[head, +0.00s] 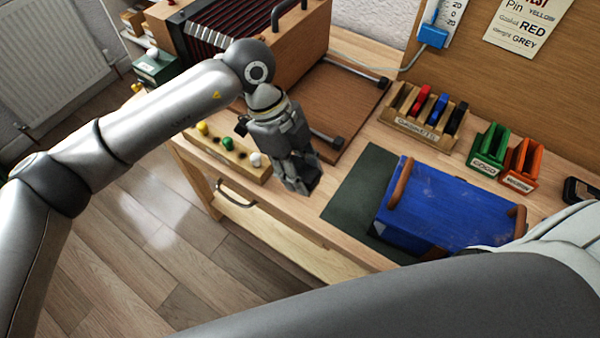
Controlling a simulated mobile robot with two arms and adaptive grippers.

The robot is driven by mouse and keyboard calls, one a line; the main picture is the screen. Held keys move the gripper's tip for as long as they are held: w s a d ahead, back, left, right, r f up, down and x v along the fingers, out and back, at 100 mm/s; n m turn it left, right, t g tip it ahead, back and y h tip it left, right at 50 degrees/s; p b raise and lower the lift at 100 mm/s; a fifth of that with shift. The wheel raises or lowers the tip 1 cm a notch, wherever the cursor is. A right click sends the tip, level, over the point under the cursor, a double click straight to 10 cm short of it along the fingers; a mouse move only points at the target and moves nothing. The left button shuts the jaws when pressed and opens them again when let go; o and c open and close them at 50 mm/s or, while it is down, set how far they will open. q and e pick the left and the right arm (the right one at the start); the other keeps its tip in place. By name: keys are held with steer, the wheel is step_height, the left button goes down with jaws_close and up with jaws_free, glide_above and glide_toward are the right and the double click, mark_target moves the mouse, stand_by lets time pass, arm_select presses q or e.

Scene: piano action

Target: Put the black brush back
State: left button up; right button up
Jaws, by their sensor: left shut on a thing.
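My left gripper (302,183) hangs over the front edge of the workbench, right of a wooden knob tray. Its fingers are shut on a dark thing that they mostly hide. I cannot make out its shape or confirm that it is the black brush. A wooden rack (405,124) at the back holds a red piece (420,99), a blue piece (437,108) and a black piece (457,117) upright. Whether the black piece is a brush is unclear. My right gripper is out of view.
A blue box (445,205) with brown handles lies on a dark green mat (352,190). Green (490,149) and orange (521,162) holders stand behind it. The knob tray (221,152) has yellow, green and white knobs. A wooden accordion-like case (285,50) stands at the back left.

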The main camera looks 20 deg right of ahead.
arm_select(q)
steer(key=shift+w+d+f, duration=0.15)
steer(key=shift+w+f, duration=0.5)
steer(key=shift+f, duration=0.2)
steer(key=shift+w+f, duration=0.15)
steer(key=shift+f, duration=0.15)
step_height(320, 180, down, 2)
steer(key=shift+f+p, duration=0.15)
steer(key=shift+p, duration=0.4)
steer(key=shift+f, duration=0.2)
steer(key=shift+f, duration=0.15)
steer(key=o, duration=1)
